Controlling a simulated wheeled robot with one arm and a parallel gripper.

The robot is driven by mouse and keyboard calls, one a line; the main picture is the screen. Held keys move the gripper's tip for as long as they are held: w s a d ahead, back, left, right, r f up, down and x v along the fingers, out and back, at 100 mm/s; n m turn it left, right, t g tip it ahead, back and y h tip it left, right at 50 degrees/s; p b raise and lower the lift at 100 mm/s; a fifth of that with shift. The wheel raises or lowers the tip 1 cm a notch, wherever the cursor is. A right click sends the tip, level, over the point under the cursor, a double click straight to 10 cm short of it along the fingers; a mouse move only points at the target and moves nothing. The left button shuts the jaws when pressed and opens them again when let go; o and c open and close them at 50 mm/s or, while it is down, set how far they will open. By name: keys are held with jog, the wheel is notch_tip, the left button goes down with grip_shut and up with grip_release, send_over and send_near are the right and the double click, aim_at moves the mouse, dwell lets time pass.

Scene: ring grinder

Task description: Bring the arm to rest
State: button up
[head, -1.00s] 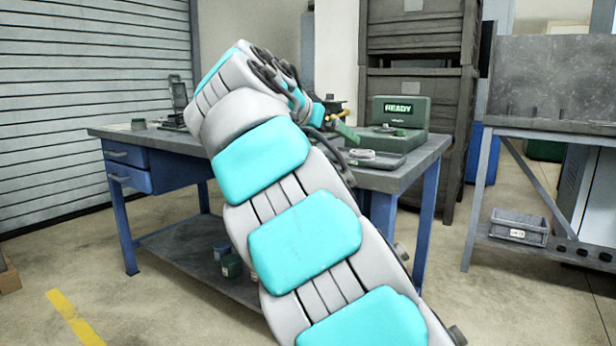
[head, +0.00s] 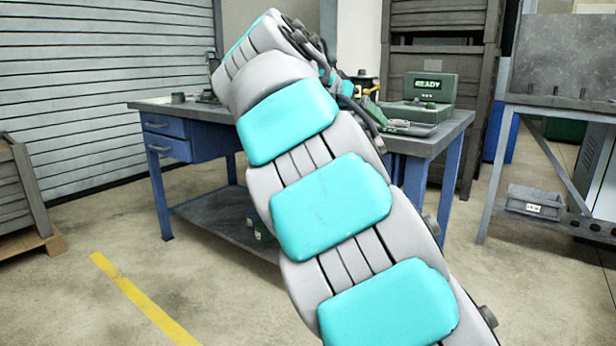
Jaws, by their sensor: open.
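My arm (head: 330,203), grey with turquoise pads, rises from the bottom right toward the upper left and bends over at its upper end. Beyond the bend, its far part with dark cables (head: 325,55) points away behind my arm, in front of the bench. I cannot make out my gripper's fingers; they are hidden behind the arm. No held object can be seen.
A blue-legged workbench (head: 455,122) stands behind the arm, carrying a green machine reading READY (head: 430,88). A steel rack with a grey bin (head: 535,201) is at right, a wooden crate (head: 20,190) at left. Floor by the yellow line (head: 140,297) is clear.

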jog(key=s+d+f+n+g+y+p, duration=0.25)
jog(key=s+d+f+g, duration=0.35)
jog(key=s+d+f, duration=0.85)
jog(key=s+a+f+n+g+y, duration=0.1)
jog(key=s+a+f, duration=0.2)
jog(key=s+f, duration=0.4)
jog(key=s+a+f+n+g+y, duration=0.2)
jog(key=s+f, duration=0.5)
jog(key=s, duration=0.5)
jog(key=s+a+f+n+g+y, duration=0.2)
jog(key=s+a+f, duration=0.2)
jog(key=s+f, duration=0.3)
jog(key=s, duration=0.3)
jog(key=shift+s+f, duration=0.3)
jog(key=shift+y, duration=0.25)
